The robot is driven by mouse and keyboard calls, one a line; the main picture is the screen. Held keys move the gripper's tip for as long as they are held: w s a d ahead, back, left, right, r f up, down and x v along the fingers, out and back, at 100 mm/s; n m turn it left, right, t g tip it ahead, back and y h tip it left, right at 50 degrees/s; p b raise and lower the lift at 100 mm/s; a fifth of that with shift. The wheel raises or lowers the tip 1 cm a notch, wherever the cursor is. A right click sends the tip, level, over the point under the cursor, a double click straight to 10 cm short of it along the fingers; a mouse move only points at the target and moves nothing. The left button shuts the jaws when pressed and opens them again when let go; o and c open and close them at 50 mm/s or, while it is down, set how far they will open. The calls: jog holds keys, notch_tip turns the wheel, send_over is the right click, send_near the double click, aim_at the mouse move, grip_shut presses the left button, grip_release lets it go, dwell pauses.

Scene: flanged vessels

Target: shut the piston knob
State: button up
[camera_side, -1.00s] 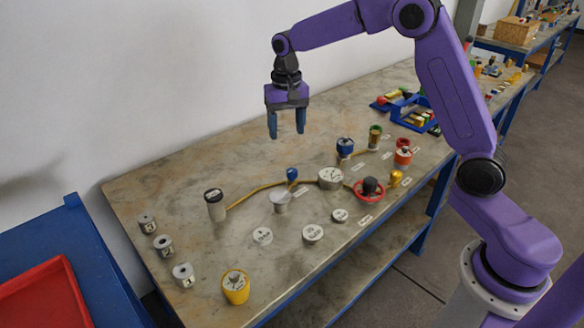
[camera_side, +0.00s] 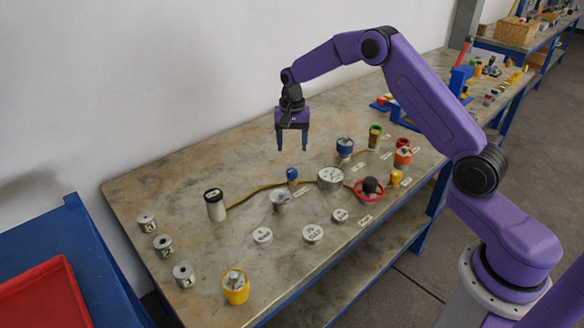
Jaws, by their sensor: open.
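My gripper (camera_side: 292,143) hangs open and empty, fingers down, above the back of the table, clear of every object. I cannot tell for sure which part is the piston knob. Several knob-like parts stand on the table. A blue knob (camera_side: 292,174) stands near the brown pipe line. A dark knob (camera_side: 370,185) sits within a red ring handwheel (camera_side: 362,197) at the right. A yellow fitting (camera_side: 395,178) stands beside it. A white cylinder with a black top (camera_side: 215,205) stands at the left end of the pipe. Whether any knob is open or shut is too small to see.
The grey table (camera_side: 180,175) also holds a yellow cup (camera_side: 236,290), a round gauge-like disc (camera_side: 330,178), a blue-topped vessel (camera_side: 345,148), an orange vessel (camera_side: 403,157) and several grey cylinders at the left. A red tray (camera_side: 45,295) lies front left. The table's back left is clear.

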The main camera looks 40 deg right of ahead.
aim_at(292, 170)
notch_tip(292, 170, down, 9)
jog(key=shift+f, duration=0.1)
dwell(0.3)
jog(key=c, duration=1)
